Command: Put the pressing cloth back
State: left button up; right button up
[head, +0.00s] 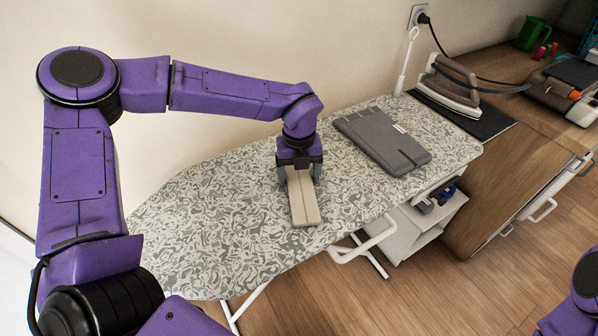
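A beige, flat, long folded piece (306,208), which looks like the pressing cloth, is on the middle of the patterned ironing board (215,245). My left gripper (300,177) points down over its far end, with one finger on each side of it. The fingers are spread about as wide as the piece; I cannot tell whether they press on it or stand just clear. It seems to rest on the board, though its underside is hidden. My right gripper is out of view; only a bit of that arm shows at the lower right.
A grey folded item (380,140) lies on the board to the right. A white shelf unit (425,225) is below. A wooden cabinet (515,180) stands right. The board's left part is clear.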

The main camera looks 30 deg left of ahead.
aim_at(299, 177)
pick_arm(q)
jog(key=shift+o, duration=0.2)
jog(key=shift+w+r, duration=0.1)
jog(key=shift+r, duration=0.5)
notch_tip(299, 177, up, 11)
jog(key=b, duration=0.1)
dwell(1.2)
